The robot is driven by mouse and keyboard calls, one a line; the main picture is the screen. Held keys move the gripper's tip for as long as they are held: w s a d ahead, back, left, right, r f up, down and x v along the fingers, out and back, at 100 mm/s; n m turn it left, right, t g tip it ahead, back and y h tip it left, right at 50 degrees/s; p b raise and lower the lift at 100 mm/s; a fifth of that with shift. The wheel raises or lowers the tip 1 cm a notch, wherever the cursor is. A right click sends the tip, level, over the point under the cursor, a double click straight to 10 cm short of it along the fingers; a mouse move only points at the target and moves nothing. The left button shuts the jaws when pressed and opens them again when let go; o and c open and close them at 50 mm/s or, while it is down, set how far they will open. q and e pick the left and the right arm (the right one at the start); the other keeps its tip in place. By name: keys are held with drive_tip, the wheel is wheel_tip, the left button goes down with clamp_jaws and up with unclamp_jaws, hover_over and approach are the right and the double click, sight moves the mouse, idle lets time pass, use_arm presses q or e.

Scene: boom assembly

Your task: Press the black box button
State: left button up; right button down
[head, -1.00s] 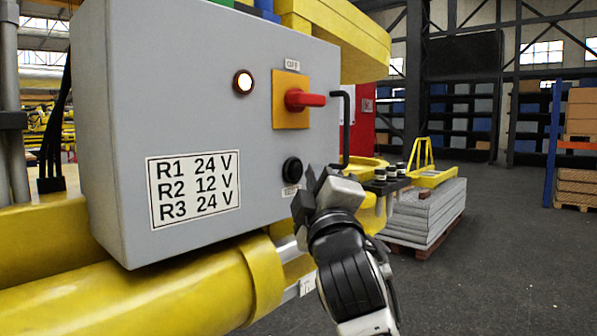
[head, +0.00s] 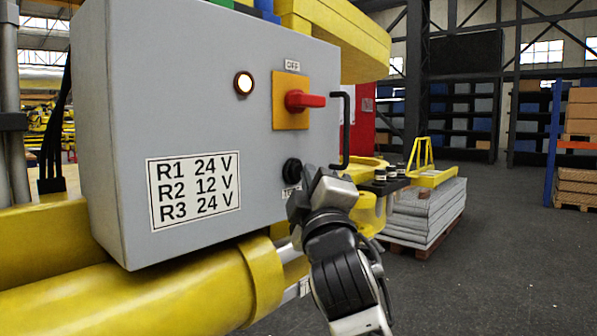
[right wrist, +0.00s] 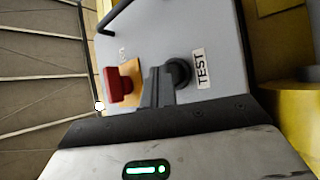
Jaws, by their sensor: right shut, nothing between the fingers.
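The black round button (head: 292,168) is on the front of the grey control box (head: 190,110), low at its right edge. It also shows in the right wrist view (right wrist: 181,72), beside a TEST label (right wrist: 201,69). My right gripper (head: 304,190) is just below and right of the button in the head view, and partly covers the label. In the right wrist view its shut, empty fingers (right wrist: 157,80) are close beside the button. I cannot tell whether they touch it. My left gripper is not in view.
A red rotary switch (head: 303,100) on a yellow plate and a lit lamp (head: 243,83) are above the button. A black handle (head: 346,130) sticks out at the box's right edge. A yellow boom tube (head: 150,295) runs below. Open floor (head: 500,260) lies to the right.

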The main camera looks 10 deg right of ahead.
drive_tip(key=shift+w+a, duration=0.1)
drive_tip(key=shift+w, duration=0.05)
idle(0.3)
drive_tip(key=shift+w+a, duration=0.2)
drive_tip(key=shift+w, duration=0.05)
idle(0.4)
drive_tip(key=shift+s+d, duration=0.1)
drive_tip(key=shift+s+d+p, duration=0.4)
drive_tip(key=shift+s+d, duration=0.05)
drive_tip(key=shift+s, duration=0.15)
drive_tip(key=shift+s, duration=0.1)
drive_tip(key=s+d+p, duration=0.1)
drive_tip(key=s, duration=0.1)
drive_tip(key=s+d+p, duration=0.1)
drive_tip(key=d, duration=0.1)
drive_tip(key=shift+s, duration=0.4)
